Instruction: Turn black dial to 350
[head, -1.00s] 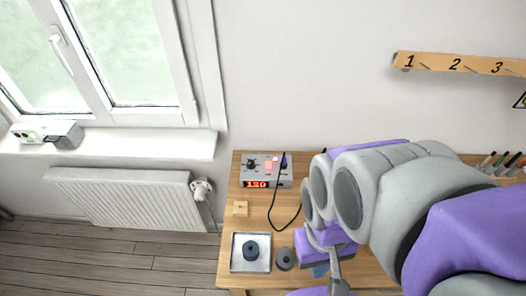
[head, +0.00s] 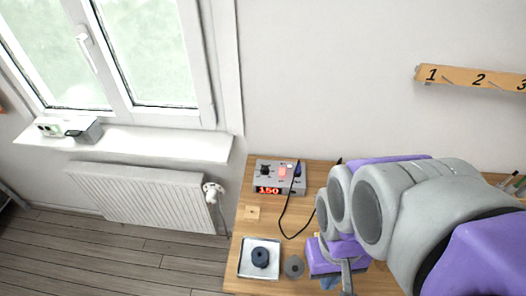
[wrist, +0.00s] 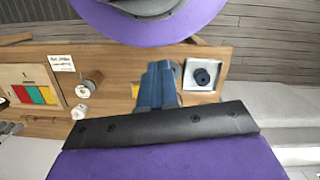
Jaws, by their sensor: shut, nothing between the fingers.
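A grey control box (head: 294,188) stands at the back left of the wooden table in the head view. It has a small black dial (head: 265,170) on its top left and a red lit display (head: 268,190) that seems to read 150. My gripper shows in the wrist view with its blue fingers (wrist: 158,86) shut and empty. It is over the table, apart from the box, to its right and nearer in the head view, where my arm hides most of it. The box and dial do not clearly show in the wrist view.
A black cable (head: 284,222) runs from the box across the table. A white square tray (head: 243,262) holding a dark round part, a grey disc (head: 294,266) and a small wooden piece (head: 252,212) lie in front. My arm covers the table's right side.

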